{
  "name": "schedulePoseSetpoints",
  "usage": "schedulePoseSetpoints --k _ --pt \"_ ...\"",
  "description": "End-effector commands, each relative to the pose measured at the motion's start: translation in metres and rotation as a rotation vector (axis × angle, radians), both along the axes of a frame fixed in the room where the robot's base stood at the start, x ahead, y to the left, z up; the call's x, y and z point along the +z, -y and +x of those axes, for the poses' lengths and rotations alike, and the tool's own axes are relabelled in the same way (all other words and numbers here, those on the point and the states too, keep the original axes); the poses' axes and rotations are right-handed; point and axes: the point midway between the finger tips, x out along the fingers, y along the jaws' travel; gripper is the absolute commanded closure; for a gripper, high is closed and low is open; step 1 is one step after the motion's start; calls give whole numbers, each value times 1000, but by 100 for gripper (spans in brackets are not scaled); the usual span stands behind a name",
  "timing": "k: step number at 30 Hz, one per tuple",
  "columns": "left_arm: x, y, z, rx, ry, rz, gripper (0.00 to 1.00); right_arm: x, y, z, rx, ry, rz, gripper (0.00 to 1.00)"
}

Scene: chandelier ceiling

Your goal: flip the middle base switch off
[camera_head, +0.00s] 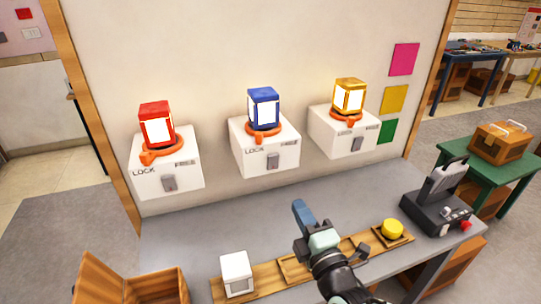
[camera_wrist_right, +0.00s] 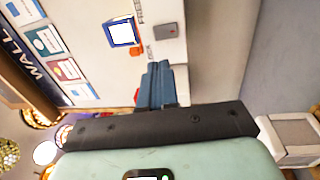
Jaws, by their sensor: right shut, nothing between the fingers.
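The middle base (camera_head: 265,146) is a white wall box marked LOCK and FREE, with a blue lantern (camera_head: 263,108) on an orange holder (camera_head: 263,135). Its grey switch (camera_head: 272,161) is on the front face; which side it is set to is too small to tell. In the right wrist view the switch (camera_wrist_right: 170,31) and lantern (camera_wrist_right: 122,32) lie beyond my fingertips. My right gripper (camera_head: 298,206) is shut and empty, its blue fingers below and slightly right of the middle base, apart from it. The fingers also show in the wrist view (camera_wrist_right: 158,82). My left gripper is out of view.
Similar bases stand left with a red lantern (camera_head: 156,124) and right with a yellow one (camera_head: 349,97). The grey counter (camera_head: 190,240) below holds a white cube (camera_head: 235,272), wooden trays, a yellow disc (camera_head: 392,229) and a dark device (camera_head: 437,210). An open wooden box (camera_head: 100,280) is front left.

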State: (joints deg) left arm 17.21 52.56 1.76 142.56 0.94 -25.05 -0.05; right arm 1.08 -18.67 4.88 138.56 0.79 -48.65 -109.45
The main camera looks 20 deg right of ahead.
Motion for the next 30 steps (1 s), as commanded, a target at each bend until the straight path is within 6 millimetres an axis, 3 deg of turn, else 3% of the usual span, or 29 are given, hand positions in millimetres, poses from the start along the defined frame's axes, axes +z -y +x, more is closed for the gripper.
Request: schedulePoseSetpoints --k 11,16,30 --pt "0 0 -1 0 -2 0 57 1 0 0 0 2 -3 100" --pt "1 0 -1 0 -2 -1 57 2 1 9 0 0 -2 100" --pt "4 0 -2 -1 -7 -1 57 12 5 102 0 0 -1 100"
